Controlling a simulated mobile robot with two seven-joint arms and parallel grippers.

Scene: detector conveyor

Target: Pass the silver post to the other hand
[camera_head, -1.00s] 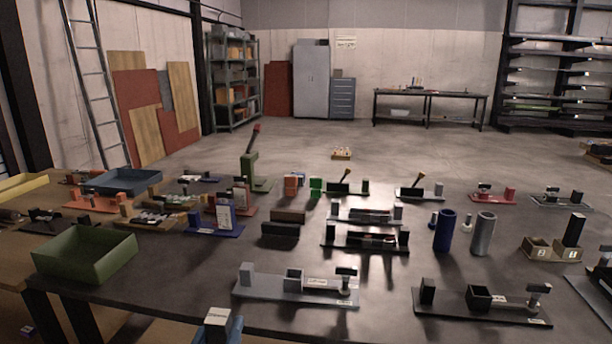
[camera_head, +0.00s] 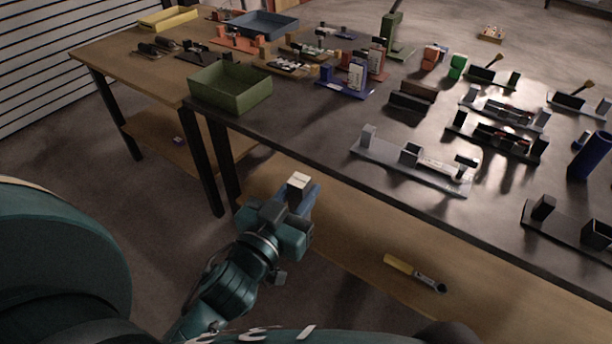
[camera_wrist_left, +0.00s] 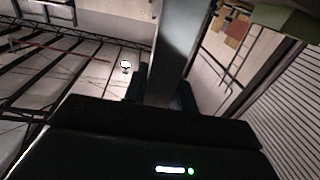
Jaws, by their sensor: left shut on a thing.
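My left gripper (camera_head: 303,197) is in front of the dark table's near edge in the head view, low and left of centre. It is shut on the silver post (camera_head: 299,181), whose pale square end sticks up above the fingers. In the left wrist view, the silver post (camera_wrist_left: 178,45) stands between the two dark fingers of my left gripper (camera_wrist_left: 160,92) and runs up out of the picture. The lower part of the post is hidden by the gripper. My right gripper is not in view.
The dark table (camera_head: 330,190) holds a green tray (camera_head: 232,92) at its left corner and a grey fixture (camera_head: 415,165) near the front edge. A wooden lower shelf (camera_head: 350,265) carries a yellow-handled tool (camera_head: 412,273). Open floor lies at left.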

